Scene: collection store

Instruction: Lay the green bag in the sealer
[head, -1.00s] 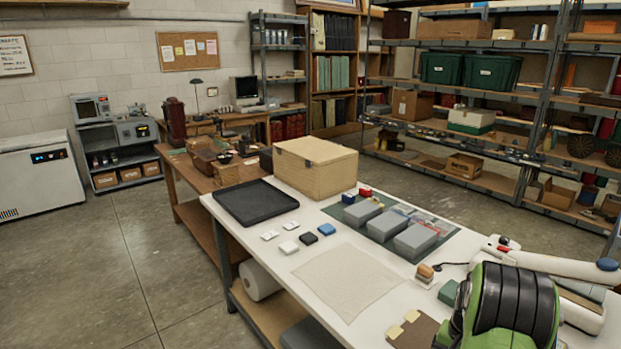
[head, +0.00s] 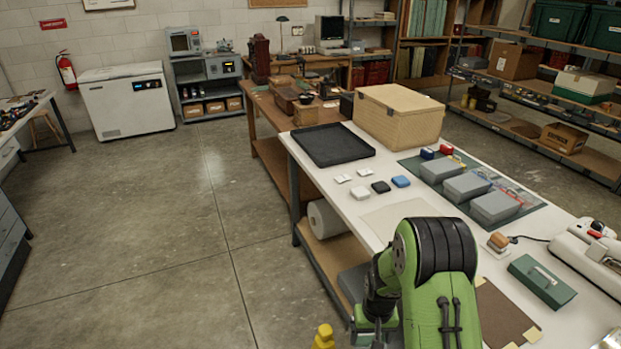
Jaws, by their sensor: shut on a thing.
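The sealer looks to be the white machine (head: 592,252) at the right edge of the white table, cut off by the frame. A cord runs from it. Nothing green shows on the part of it in view. I cannot make out a green bag. My green and black arm reaches over the front of the table and bends down at its left edge. My gripper's fingers are below the frame, so what they hold is hidden.
On the table (head: 352,213) are a black tray (head: 332,147), a wicker box (head: 398,117), several grey boxes (head: 467,187), small packets (head: 381,187), a green handled case (head: 541,280) and a brown board (head: 507,315). A yellow object (head: 323,338) shows below. The floor at left is clear.

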